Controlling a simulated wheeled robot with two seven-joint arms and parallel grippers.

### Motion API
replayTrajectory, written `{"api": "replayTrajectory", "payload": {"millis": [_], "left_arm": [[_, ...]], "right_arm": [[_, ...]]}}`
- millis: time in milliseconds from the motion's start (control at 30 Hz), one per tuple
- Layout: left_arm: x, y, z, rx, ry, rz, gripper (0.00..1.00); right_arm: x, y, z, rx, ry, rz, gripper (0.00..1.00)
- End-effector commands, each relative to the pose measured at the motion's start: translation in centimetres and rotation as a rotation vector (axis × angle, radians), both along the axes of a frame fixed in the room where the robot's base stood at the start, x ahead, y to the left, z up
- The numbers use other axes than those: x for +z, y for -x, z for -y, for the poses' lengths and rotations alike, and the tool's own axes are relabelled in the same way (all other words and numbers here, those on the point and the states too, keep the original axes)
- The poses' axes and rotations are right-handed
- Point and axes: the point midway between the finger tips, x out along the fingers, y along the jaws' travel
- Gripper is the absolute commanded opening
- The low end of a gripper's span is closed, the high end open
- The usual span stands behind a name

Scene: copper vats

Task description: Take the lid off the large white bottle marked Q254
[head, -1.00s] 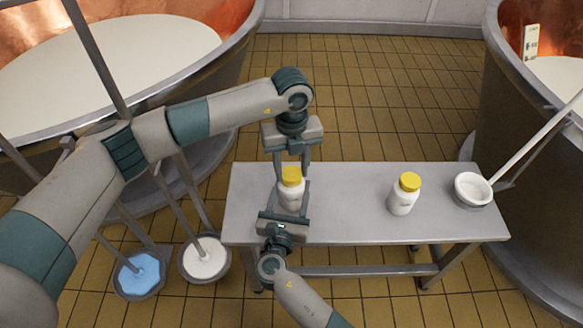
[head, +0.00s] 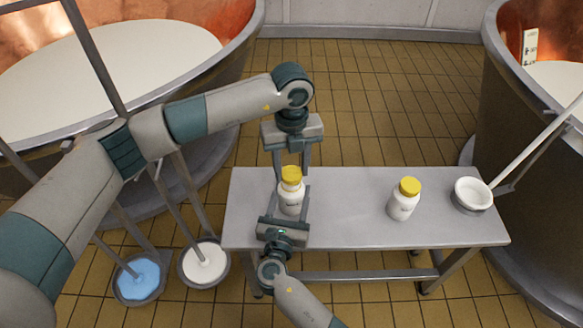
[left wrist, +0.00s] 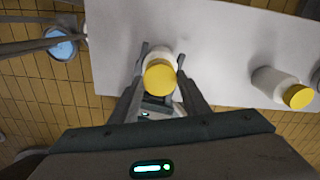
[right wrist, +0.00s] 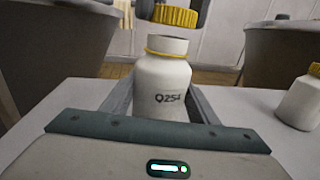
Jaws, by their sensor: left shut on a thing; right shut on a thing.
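The white bottle marked Q254 (right wrist: 168,85) is upright at the table's left end, between the fingers of my right gripper (right wrist: 160,108), which is shut on it. Its base is hidden, so I cannot tell whether it touches the table. The yellow lid (right wrist: 174,15) is above the neck in the right wrist view, with a narrow gap between them and a thin yellow ring left on the neck. My left gripper (head: 291,170) reaches from the far side and is shut on the lid, which also shows in the left wrist view (left wrist: 159,78).
A second white bottle with a yellow lid (head: 404,200) stands right of centre on the grey table (head: 345,210). A white bowl (head: 472,193) is at the right end.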

Motion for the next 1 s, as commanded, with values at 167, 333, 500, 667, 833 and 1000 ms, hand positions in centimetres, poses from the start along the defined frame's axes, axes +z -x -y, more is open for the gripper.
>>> {"api": "replayTrajectory", "payload": {"millis": [167, 333, 500, 667, 833, 1000], "left_arm": [[0.1, 0.0, 0.0, 0.000, 0.000, 0.000, 0.15], [0.9, -0.1, 0.0, -0.001, 0.000, 0.002, 0.15], [2.8, -0.1, 0.0, -0.001, 0.000, 0.002, 0.15], [3.9, 0.0, 0.0, 0.000, 0.000, 0.001, 0.15], [4.0, 0.0, 0.0, 0.000, 0.000, 0.000, 0.15], [4.0, 0.0, 0.0, 0.000, 0.000, 0.000, 0.15]], "right_arm": [[0.0, 0.0, 0.0, 0.001, 0.000, 0.000, 0.00], [0.0, 0.0, 0.0, 0.001, 0.000, 0.000, 0.00], [0.0, 0.0, 0.0, 0.001, 0.000, 0.000, 0.00], [0.0, 0.0, 0.0, 0.001, 0.000, 0.000, 0.00], [0.0, 0.0, 0.0, 0.001, 0.000, 0.000, 0.00], [0.0, 0.0, 0.0, 0.001, 0.000, 0.000, 0.70]]}}
